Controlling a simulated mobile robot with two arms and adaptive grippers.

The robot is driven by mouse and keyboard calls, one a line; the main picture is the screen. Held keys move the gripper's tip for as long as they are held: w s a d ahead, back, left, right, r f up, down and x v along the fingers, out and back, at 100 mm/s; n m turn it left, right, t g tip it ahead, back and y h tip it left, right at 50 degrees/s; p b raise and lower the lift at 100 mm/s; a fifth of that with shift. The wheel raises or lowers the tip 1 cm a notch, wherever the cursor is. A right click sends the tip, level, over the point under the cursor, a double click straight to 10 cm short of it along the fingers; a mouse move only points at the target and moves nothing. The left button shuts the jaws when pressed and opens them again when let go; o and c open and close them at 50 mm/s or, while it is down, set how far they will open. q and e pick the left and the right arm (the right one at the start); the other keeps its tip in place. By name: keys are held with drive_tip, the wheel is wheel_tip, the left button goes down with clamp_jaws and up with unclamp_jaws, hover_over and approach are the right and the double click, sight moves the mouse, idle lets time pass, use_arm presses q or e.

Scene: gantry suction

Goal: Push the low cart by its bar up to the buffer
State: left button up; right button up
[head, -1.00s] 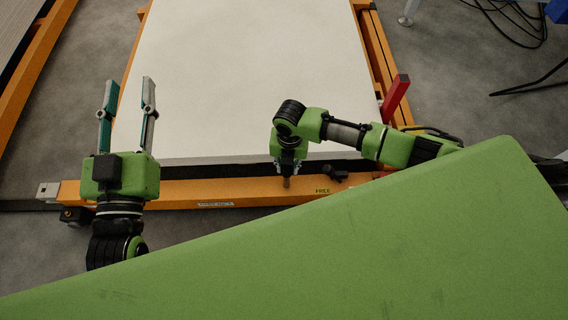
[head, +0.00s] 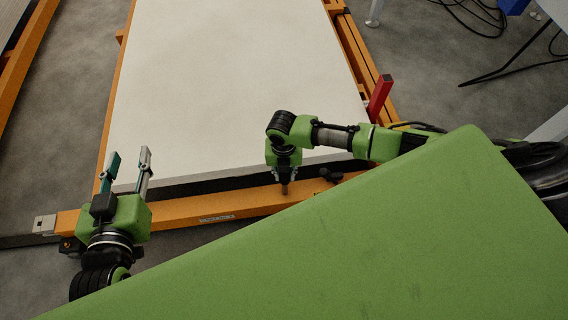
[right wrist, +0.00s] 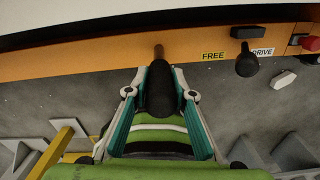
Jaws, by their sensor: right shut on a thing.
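The low orange frame, which I take for the cart, carries a large white slab (head: 235,75). Its orange front beam (head: 215,209) crosses below the slab. My right gripper (head: 285,181) is at this beam. In the right wrist view my right gripper (right wrist: 158,88) is shut on a black grip (right wrist: 158,95) with a brown stub against the beam. My left gripper (head: 129,158) is open and empty, over the slab's front left corner. I cannot tell which part is the buffer.
A black lever knob (right wrist: 247,65) sits by the FREE and DRIVE labels, right of the held grip. A red post (head: 379,96) stands at the slab's right side. Cables (head: 480,15) lie on the floor at the upper right. Another orange rail (head: 25,70) runs at the left.

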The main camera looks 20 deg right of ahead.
drive_tip(key=shift+w+a, duration=0.15)
drive_tip(key=shift+a, duration=0.35)
drive_tip(key=o, duration=1)
drive_tip(key=shift+a, duration=0.15)
drive_tip(key=shift+r, duration=0.15)
wheel_tip(320, 180, up, 12)
drive_tip(key=shift+f, duration=0.1)
